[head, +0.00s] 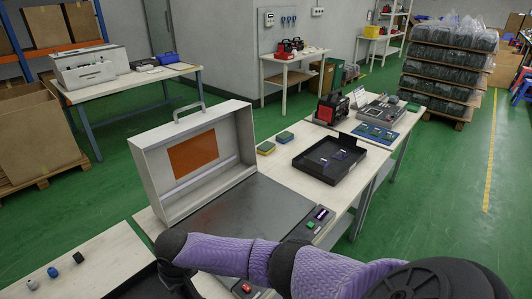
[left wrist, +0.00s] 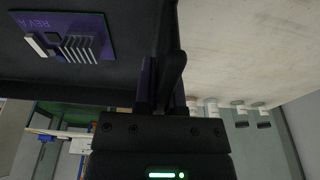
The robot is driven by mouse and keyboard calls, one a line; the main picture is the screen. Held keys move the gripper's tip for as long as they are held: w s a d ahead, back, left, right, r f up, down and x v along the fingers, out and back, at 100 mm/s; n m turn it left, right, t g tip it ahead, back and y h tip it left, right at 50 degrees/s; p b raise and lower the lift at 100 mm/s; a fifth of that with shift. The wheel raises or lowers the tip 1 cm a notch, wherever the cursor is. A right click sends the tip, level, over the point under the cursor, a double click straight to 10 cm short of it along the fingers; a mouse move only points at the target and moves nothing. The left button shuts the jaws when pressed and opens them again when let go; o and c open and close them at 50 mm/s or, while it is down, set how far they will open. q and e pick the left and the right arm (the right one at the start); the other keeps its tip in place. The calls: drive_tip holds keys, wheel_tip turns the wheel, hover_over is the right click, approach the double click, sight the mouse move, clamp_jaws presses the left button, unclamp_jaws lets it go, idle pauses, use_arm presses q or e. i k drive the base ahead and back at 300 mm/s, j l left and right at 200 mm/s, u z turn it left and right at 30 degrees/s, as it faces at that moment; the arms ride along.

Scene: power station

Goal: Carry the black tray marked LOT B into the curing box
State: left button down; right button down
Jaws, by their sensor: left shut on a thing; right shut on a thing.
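A black tray (head: 139,284) shows in part at the bottom of the head view, partly covered by my right arm. My right gripper (head: 182,284) points down at this tray and is shut on its edge. In the left wrist view my left gripper (left wrist: 163,88) is shut on the wall of the black tray (left wrist: 120,72). A purple circuit board (left wrist: 68,38) lies in it. No LOT B mark can be read. The curing box (head: 158,170) is pale, with an orange window, and its hood is tilted up over a bare dark base plate (head: 240,212).
A second black tray (head: 316,171) with small parts stands behind on the bench, near sponges (head: 266,148) and red-black equipment (head: 332,108). A control panel (head: 316,222) is at the plate's right. Small knobs (head: 53,272) stand on the bench at left.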

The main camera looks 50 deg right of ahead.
sight(248, 217)
drive_tip(key=k+l, duration=0.1)
drive_tip(key=l, duration=1.85)
drive_tip(key=i+l, duration=0.6)
